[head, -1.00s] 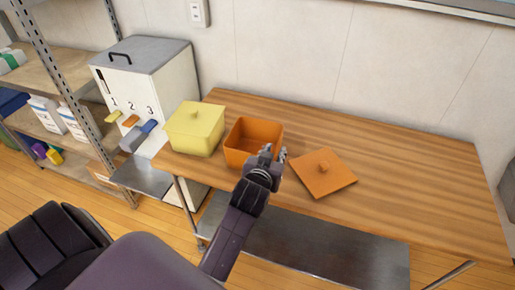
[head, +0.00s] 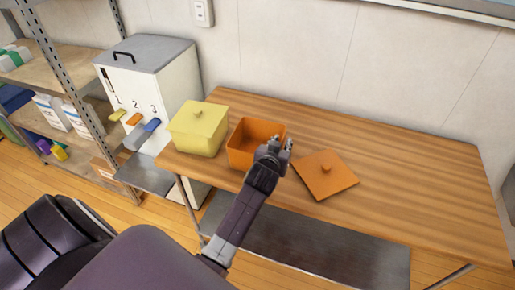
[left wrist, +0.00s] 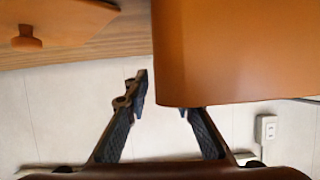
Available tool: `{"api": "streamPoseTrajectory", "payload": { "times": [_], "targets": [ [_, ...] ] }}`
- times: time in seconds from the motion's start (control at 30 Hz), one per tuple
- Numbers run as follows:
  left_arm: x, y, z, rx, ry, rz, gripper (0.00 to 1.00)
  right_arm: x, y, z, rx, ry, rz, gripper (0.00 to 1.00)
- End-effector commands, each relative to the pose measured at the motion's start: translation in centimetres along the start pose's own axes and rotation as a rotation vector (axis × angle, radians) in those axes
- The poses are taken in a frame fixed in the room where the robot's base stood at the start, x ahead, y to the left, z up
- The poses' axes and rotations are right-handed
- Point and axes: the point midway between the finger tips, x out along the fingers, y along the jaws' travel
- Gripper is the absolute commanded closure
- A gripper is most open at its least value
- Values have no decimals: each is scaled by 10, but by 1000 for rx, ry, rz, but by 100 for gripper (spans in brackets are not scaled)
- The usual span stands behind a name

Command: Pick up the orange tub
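The orange tub (head: 245,147) stands uncovered on the wooden table, just right of the lidded yellow tub. Its wall also fills the upper right of the left wrist view (left wrist: 235,50). My left gripper (head: 279,146) is at the tub's right side in the head view. The orange lid (head: 333,183) lies flat on the table, right of the tub. My right gripper is not in view.
A yellow tub (head: 198,133) with a lid stands close left of the orange tub. A white dispenser (head: 166,80) with numbered levers is at the table's left end. Metal shelves (head: 60,75) stand farther left. The table's right side (head: 420,180) is clear.

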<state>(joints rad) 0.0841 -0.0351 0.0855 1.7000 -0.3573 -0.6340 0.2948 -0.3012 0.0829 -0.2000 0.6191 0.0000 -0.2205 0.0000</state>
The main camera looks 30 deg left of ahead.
Motion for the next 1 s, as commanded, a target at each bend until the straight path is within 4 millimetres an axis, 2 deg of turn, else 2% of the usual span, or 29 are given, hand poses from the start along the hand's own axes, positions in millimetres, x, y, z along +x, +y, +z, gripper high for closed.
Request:
{"api": "streamPoseTrajectory", "payload": {
  "times": [0.23,0.4,0.47,1.0],
  "targets": [
    [1,0,0,0,1,0,77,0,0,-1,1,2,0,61],
    [1,0,0,0,1,0,96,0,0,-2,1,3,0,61],
    [1,0,0,0,1,0,100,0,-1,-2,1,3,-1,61],
    [1,0,-1,1,3,0,100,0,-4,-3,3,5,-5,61]
  ]
}}
